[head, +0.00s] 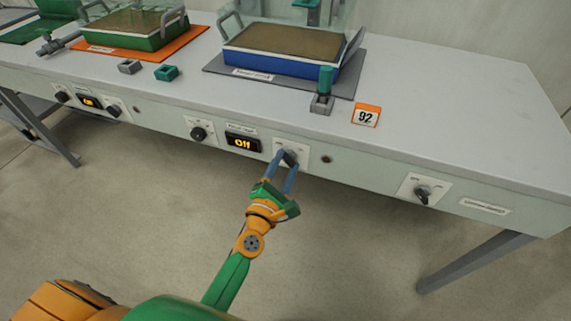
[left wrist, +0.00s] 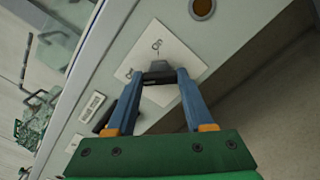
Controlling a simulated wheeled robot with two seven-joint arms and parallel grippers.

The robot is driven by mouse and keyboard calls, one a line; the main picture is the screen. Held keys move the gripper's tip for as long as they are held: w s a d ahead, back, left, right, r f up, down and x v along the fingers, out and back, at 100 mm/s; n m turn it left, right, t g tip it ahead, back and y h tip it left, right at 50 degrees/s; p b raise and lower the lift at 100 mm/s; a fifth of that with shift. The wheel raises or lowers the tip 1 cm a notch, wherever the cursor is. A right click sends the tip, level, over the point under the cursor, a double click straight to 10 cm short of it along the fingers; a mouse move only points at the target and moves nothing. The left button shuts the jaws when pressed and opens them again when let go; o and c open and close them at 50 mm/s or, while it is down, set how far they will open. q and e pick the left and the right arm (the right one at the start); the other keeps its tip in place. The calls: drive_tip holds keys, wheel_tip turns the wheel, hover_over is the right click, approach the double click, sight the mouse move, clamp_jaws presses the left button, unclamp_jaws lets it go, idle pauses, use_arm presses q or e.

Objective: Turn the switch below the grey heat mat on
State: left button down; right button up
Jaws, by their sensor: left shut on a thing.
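The grey heat mat (head: 345,85) lies on the bench under a blue tray (head: 290,66). Below it, on the bench's front panel, is a white plate with a dark switch knob (head: 290,158). My left gripper (head: 284,158) is shut on this knob. The left wrist view shows the knob (left wrist: 160,76) between the blue fingers (left wrist: 160,80), on a plate (left wrist: 152,52) with markings, one reading like "On". The fingers partly hide the knob. My right gripper is not in view.
Another dial (head: 198,134) sits left of the display, and a separate switch (head: 423,194) lies farther right. An orange mat (head: 190,36) with a green tray is at the left. The floor in front is clear.

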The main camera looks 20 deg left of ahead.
use_arm(q)
drive_tip(key=shift+m, duration=0.3)
drive_tip(key=m+p, duration=0.1)
drive_tip(key=m, duration=0.2)
drive_tip(key=shift+m, duration=0.4)
drive_tip(key=m+p, duration=0.1)
drive_tip(key=m, duration=0.3)
drive_tip(key=shift+m+p, duration=0.3)
drive_tip(key=shift+p, duration=0.05)
drive_tip(key=m+p, duration=0.1)
drive_tip(key=m, duration=0.3)
drive_tip(key=shift+m, duration=0.3)
drive_tip(key=shift+f+m+p, duration=0.15)
drive_tip(key=shift+m+p, duration=0.55)
drive_tip(key=shift+m, duration=1.4)
drive_tip(key=shift+c, duration=1.4)
unclamp_jaws()
drive_tip(key=shift+s, duration=0.1)
